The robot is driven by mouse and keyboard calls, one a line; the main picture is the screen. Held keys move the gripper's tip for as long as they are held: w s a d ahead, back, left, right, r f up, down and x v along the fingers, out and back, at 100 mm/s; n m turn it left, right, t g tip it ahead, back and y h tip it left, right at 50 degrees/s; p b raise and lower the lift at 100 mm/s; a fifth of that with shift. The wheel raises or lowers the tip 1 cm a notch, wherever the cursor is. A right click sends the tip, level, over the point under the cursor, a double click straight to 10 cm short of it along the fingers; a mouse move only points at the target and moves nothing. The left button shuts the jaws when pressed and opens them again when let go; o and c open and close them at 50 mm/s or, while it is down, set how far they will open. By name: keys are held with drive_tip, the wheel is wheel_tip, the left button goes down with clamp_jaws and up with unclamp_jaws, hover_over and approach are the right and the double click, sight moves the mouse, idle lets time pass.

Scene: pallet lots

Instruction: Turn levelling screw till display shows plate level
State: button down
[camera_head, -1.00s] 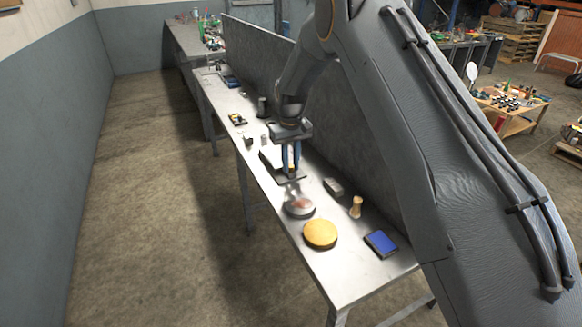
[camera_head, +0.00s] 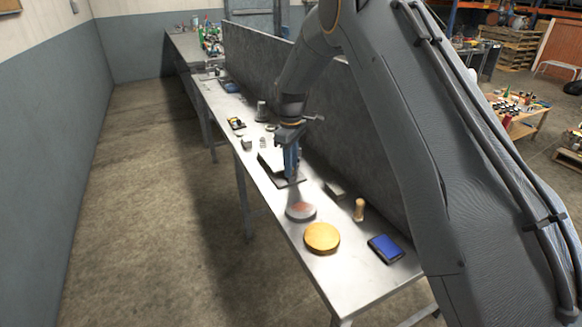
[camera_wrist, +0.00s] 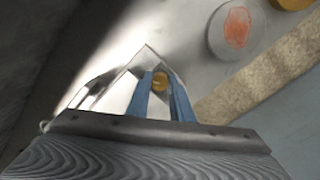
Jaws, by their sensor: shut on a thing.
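My gripper (camera_head: 291,176) points down over the metal bench, at the levelling plate (camera_head: 270,160), a pale plate on a dark base. In the wrist view its two blue fingers (camera_wrist: 160,88) are closed around a small brass-coloured round knob, the levelling screw (camera_wrist: 160,80). The plate (camera_wrist: 137,68) shows as a pale, shiny, angular surface beneath the fingers. In the head view the fingers hide the screw. I cannot make out a display reading in either view.
On the bench (camera_head: 290,222) nearer me are a round grey dish with a reddish top (camera_head: 301,211), a yellow disc (camera_head: 322,238), a wooden peg (camera_head: 359,209) and a blue pad (camera_head: 385,248). Small items stand farther along. A grey panel (camera_head: 335,135) runs along the bench's right side.

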drive_tip(key=shift+d, duration=0.1)
idle(0.4)
drive_tip(key=c, duration=1.6)
unclamp_jaws()
drive_tip(key=shift+o, duration=0.2)
